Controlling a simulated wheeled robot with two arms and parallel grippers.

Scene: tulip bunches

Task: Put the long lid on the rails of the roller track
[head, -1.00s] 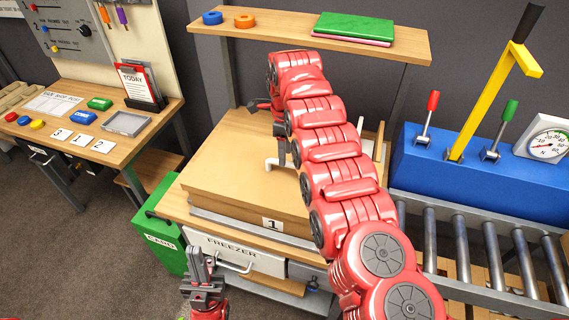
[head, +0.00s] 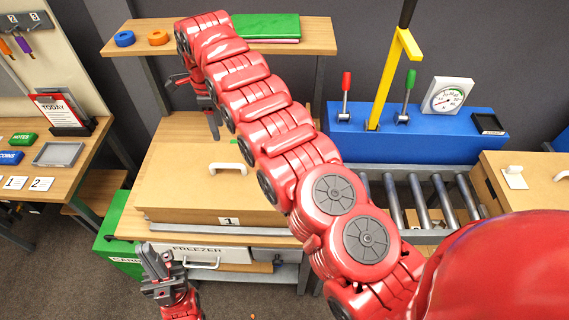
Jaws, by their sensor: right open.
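A long, flat brown lid (head: 180,185) with a white handle (head: 228,168) lies on a bench at the centre left, above a front label "1". My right arm crosses over it and hides its right part. My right gripper (head: 192,88) is open at the far end of that arm, near the lid's back left; it appears empty. My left gripper (head: 158,262) is low at the front left, before the bench, with fingers pointing up; I cannot tell its opening. The roller track (head: 438,200), with grey metal rollers, is at the right, partly hidden by my arm.
A blue console (head: 350,140) with levers and a gauge (head: 446,95) stands behind the track. A brown box (head: 525,185) with a white handle is at the right. A wooden shelf (head: 200,37) with green and pink items overhangs the bench back. A green bin (head: 118,240) stands at the left.

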